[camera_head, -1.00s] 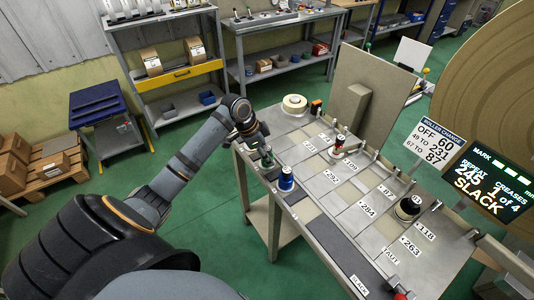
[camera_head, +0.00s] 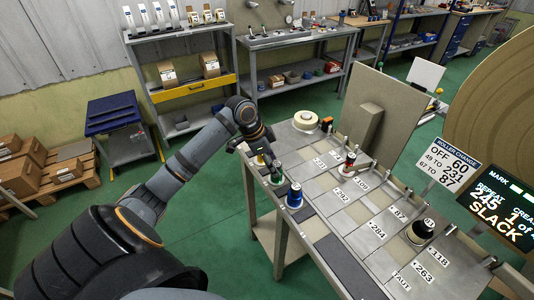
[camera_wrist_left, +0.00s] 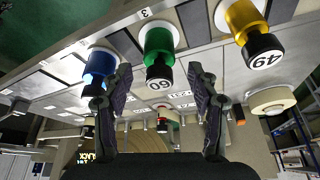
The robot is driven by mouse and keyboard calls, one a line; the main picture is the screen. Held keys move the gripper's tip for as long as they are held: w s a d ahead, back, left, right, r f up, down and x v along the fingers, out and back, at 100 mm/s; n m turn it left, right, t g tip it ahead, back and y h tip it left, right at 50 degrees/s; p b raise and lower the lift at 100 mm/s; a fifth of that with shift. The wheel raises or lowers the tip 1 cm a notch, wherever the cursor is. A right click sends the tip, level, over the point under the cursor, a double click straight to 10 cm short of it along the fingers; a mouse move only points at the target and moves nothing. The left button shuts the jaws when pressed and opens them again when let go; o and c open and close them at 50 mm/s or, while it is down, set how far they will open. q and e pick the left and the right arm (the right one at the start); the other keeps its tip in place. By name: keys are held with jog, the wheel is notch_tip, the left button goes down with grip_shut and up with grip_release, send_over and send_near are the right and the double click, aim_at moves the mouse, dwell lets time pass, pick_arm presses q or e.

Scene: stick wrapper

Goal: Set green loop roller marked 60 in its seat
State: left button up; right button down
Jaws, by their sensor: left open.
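The green roller marked 60 (camera_head: 277,174) stands upright at the table's near left edge in the head view. In the left wrist view the green roller (camera_wrist_left: 160,42) shows its black end marked 60, between and beyond my fingertips. A blue roller (camera_head: 295,196) stands on one side of it and a yellow roller marked 49 (camera_wrist_left: 246,22) on the other. My left gripper (camera_head: 264,150) is open and empty beside the row; its two fingers are spread apart in the wrist view (camera_wrist_left: 160,85). I cannot tell which place is the green roller's seat. My right gripper is out of view.
The table has numbered labels, such as 284 (camera_head: 378,229). A red and white roller (camera_head: 348,163) and a black-topped roller (camera_head: 421,230) stand on it. A cream tape roll (camera_head: 305,121) lies at the back. An upright board (camera_head: 390,105) and a sign (camera_head: 447,166) stand behind.

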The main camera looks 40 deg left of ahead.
pick_arm(q)
jog(key=v, duration=0.8)
jog(key=shift+f, duration=0.1)
